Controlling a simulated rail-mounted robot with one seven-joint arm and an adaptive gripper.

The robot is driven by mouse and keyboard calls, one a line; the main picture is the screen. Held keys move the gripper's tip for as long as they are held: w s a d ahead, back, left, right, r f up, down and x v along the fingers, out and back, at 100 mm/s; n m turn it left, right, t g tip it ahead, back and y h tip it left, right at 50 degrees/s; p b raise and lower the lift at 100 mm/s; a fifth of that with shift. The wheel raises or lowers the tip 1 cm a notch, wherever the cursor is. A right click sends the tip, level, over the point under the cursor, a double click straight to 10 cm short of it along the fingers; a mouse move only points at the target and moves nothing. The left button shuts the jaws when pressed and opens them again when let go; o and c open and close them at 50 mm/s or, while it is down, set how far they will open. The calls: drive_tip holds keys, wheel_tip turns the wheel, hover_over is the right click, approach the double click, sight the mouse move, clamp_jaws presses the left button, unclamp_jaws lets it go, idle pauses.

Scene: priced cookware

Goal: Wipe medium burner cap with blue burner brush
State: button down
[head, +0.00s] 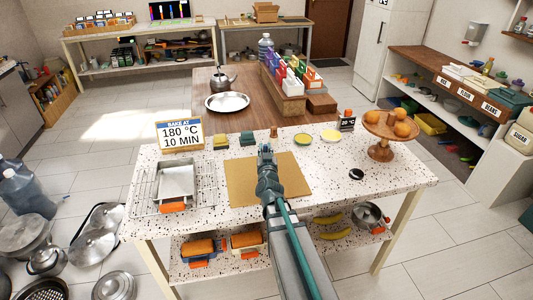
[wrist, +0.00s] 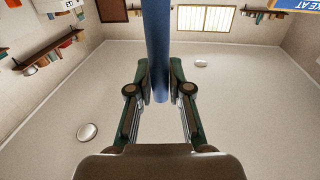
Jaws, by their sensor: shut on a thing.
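My gripper (head: 265,153) is above the tan board (head: 240,188) on the speckled table in the head view. In the wrist view my gripper (wrist: 160,95) is shut on a blue rod (wrist: 157,50), which looks like the burner brush's handle. The rod runs up out of the picture, so its bristle end is not seen. I cannot make out the brush in the head view. A small dark disc (head: 356,175), possibly the medium burner cap, lies on the table right of the board, apart from my gripper.
A metal pan (head: 176,180) on a rack stands left of the board. Sponges (head: 221,142) and round pads (head: 303,139) lie along the back edge. A wooden stand (head: 381,151) with oranges is at the right. The table's front right is clear.

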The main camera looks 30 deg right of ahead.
drive_tip(key=s+r+p, duration=0.3)
drive_tip(key=r+p, duration=0.4)
drive_tip(key=r, duration=0.1)
drive_tip(key=shift+s+a, duration=0.35)
drive_tip(key=shift+a, duration=0.1)
idle(0.9)
drive_tip(key=w+a+r+n+y+b, duration=0.1)
drive_tip(key=a+y+b, duration=0.1)
drive_tip(key=a, duration=0.5)
drive_tip(key=w+a+r+n+t+y+b, duration=0.1)
drive_tip(key=w+a+n+y+b, duration=0.1)
drive_tip(key=a+b, duration=0.2)
drive_tip(key=w+a+r+n+y+b, duration=0.1)
drive_tip(key=a+r+y+b, duration=0.1)
drive_tip(key=a, duration=0.7)
drive_tip(key=shift+w+a+y+b, duration=0.2)
drive_tip(key=shift+a+y+b, duration=0.2)
drive_tip(key=shift+b, duration=0.4)
drive_tip(key=shift+d, duration=0.1)
